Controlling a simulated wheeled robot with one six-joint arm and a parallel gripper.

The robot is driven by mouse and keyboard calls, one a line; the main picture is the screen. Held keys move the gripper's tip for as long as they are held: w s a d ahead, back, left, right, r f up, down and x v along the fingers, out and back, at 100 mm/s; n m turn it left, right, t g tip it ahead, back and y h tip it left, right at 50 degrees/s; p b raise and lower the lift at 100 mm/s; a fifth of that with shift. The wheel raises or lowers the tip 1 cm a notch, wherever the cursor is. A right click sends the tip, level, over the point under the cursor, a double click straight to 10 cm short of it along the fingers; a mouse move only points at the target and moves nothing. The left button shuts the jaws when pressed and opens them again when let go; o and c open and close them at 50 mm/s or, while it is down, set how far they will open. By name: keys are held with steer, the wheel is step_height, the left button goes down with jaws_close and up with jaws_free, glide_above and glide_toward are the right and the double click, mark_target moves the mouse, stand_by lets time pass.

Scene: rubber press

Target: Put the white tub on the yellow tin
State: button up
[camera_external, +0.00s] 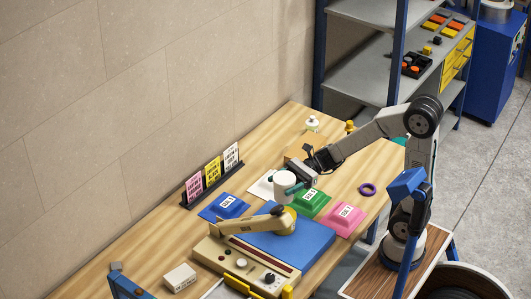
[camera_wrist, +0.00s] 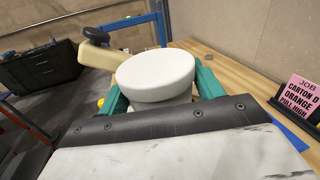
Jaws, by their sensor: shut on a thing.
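My gripper (camera_external: 286,184) is shut on the white tub (camera_external: 284,179), with its teal fingers on either side of it. The tub is held in the air, roughly upright. In the wrist view the tub (camera_wrist: 156,75) fills the middle between the teal fingers (camera_wrist: 162,92). I cannot tell the height gap between tub and tin.
The press's blue plate (camera_external: 306,240) lies under its arm. A card rack (camera_external: 212,184) is along the wall side. A purple ring (camera_external: 368,189) lies near the right edge.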

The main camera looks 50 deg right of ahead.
mark_target(283, 201)
step_height(283, 201, down, 8)
steer(key=shift+r, duration=0.2)
steer(key=shift+f, duration=0.1)
steer(key=o, duration=1.3)
steer(key=shift+d, duration=0.1)
steer(key=shift+c, duration=0.2)
